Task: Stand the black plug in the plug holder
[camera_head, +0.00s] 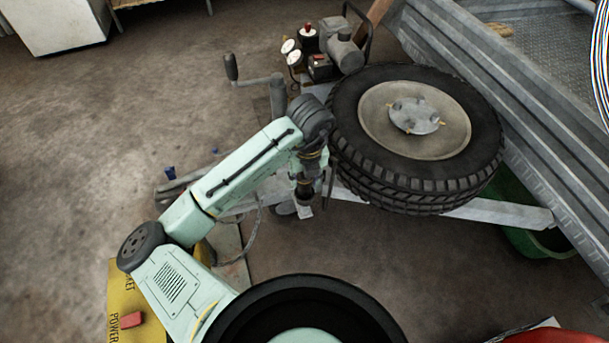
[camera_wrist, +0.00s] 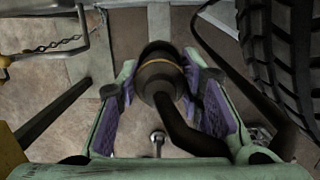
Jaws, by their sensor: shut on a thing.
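The black plug (camera_wrist: 160,76) is thick and round, with a tan ring and a black cable bending down from it in the wrist view. My gripper (camera_wrist: 162,92) is shut on it, with a purple-padded finger on each side. In the head view my gripper (camera_head: 306,188) points down beside the big tyre, above the trailer's drawbar; the plug is hard to pick out there among the dark parts. I cannot make out the plug holder for certain in either view.
A large tyre (camera_head: 365,150) lies on the grey drawbar (camera_head: 500,212), close to the right of my gripper. A crank handle (camera_head: 262,80) and a compressor (camera_head: 335,50) stand behind. A green tub (camera_head: 540,243) is at right. The concrete floor (camera_head: 110,120) is clear at left.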

